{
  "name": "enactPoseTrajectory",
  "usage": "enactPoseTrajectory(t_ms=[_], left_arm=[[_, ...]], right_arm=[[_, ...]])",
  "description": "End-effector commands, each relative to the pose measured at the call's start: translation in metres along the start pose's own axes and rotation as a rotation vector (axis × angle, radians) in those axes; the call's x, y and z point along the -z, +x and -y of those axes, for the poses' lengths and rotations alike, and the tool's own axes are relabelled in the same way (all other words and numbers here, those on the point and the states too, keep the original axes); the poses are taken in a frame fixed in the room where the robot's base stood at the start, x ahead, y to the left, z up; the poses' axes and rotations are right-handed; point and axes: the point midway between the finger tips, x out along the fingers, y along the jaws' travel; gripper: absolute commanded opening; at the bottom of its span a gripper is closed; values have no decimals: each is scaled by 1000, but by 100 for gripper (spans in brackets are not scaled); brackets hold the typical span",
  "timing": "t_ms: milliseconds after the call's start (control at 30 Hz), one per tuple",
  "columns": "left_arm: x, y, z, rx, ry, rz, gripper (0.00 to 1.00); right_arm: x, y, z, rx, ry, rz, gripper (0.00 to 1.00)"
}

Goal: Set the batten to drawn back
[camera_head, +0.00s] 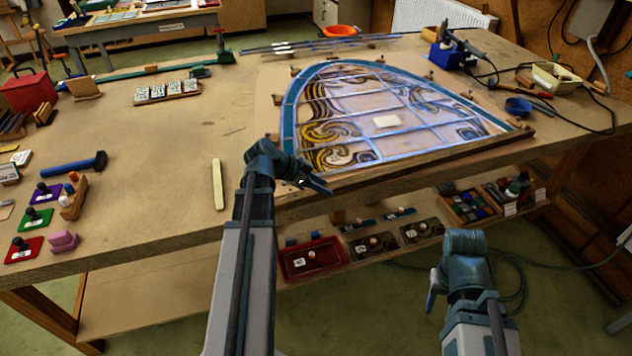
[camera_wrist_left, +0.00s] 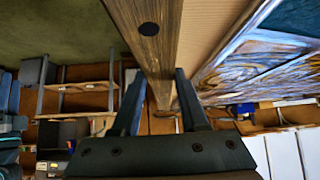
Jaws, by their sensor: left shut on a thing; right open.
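The batten (camera_head: 450,157) is a dark wooden strip along the front edge of the bench, below the arched leaded panel (camera_head: 384,121). Its right end lies close to the panel's lower right corner. My left gripper (camera_head: 316,185) is at the batten's left part, and its fingers are partly hidden by the wrist. In the left wrist view the batten (camera_wrist_left: 148,45), with a black round spot, runs down between the two fingers of my left gripper (camera_wrist_left: 160,84), which is shut on it. My right gripper (camera_head: 434,288) is open and empty, low in front of the bench.
A green straight bar (camera_head: 150,70) lies at the back of the bench (camera_head: 150,215). A red tray (camera_head: 313,258) and other trays sit on the shelf below. A soldering iron stand (camera_head: 447,55) is back right.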

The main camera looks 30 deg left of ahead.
Motion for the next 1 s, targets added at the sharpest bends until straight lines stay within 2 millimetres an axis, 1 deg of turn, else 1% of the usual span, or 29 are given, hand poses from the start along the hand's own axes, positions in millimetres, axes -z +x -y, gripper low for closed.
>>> enactPoseTrajectory(t_ms=[167,200,333,367,633,733,867,1000], left_arm=[[0,-1,1,-1,2,-1,0],[0,0,1,-1,2,-1,47],[0,0,1,-1,2,-2,70],[0,0,1,-1,2,-2,74],[1,-1,1,-1,2,-2,74],[2,-7,1,-1,2,-2,74],[4,-26,1,1,0,-3,74],[6,-57,1,2,-1,-3,74]], right_arm=[[0,0,0,0,0,0,50],[0,0,0,0,0,0,50],[0,0,0,0,0,0,50],[0,0,0,0,0,0,50],[0,-1,0,0,0,0,50],[0,-6,0,0,0,0,50],[-1,-21,-2,0,0,0,50],[-2,-44,-4,0,0,0,50]])
